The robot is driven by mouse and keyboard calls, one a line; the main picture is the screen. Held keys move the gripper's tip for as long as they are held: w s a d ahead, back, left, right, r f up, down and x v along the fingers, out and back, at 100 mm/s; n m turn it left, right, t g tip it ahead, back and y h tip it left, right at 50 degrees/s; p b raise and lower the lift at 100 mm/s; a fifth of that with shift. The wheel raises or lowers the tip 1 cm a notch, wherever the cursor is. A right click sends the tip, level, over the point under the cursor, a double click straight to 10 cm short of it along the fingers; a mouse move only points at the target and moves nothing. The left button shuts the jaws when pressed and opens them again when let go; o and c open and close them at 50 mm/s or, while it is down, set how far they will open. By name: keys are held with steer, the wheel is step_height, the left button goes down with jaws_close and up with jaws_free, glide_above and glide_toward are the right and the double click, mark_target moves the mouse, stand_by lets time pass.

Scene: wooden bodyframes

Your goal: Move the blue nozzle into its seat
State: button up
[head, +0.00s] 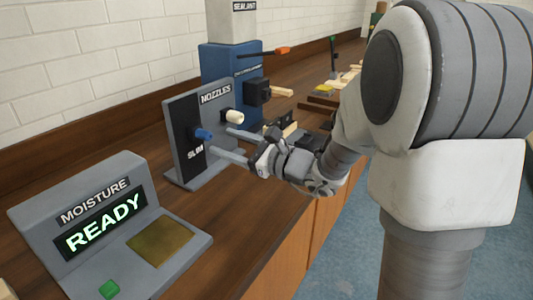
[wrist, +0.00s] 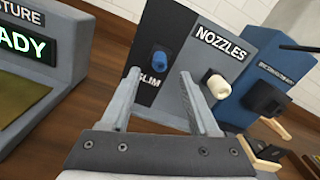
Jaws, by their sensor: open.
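The blue nozzle (head: 204,134) sticks out of the black panel marked SLIM on the grey NOZZLES stand (head: 217,117). It also shows in the wrist view (wrist: 159,61), beyond and roughly between my fingertips. My gripper (head: 221,141) is open and empty, its two fingers pointing at the stand; they show in the wrist view too (wrist: 158,74). The fingers look apart from the nozzle. A blue machine (head: 219,62) marked SEALANT stands behind, with a black block (head: 257,92) on its front. I cannot tell for certain which part is the nozzle's seat.
A cream nozzle (head: 232,117) sits on the same stand, right of the blue one and close to a finger. A grey MOISTURE box (head: 130,170) reading READY stands at the front left. Wooden pieces (head: 281,92) and small fixtures lie farther along the bench.

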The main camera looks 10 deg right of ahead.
steer(key=p+v, duration=0.1)
steer(key=v, duration=1.1)
steer(key=shift+s+d, duration=0.15)
steer(key=s+a+f+n+g, duration=0.1)
steer(key=s+a+n+g, duration=0.7)
steer(key=s+a+n, duration=0.15)
steer(key=s+d+f+n+g+h, duration=0.2)
steer(key=s+f+n+g+h, duration=0.15)
steer(key=s+n+h, duration=0.35)
steer(key=s+d+r+n+t+h+p, duration=0.1)
steer(key=s+d+r+n+t+h, duration=0.1)
steer(key=d+r+n+t+h, duration=0.35)
step_height(320, 180, up, 11)
steer(key=d+n+g+p, duration=0.1)
steer(key=d+p, duration=0.1)
steer(key=p, duration=1.1)
steer(key=shift+s+d+r, duration=0.15)
steer(key=shift+d+r, duration=0.05)
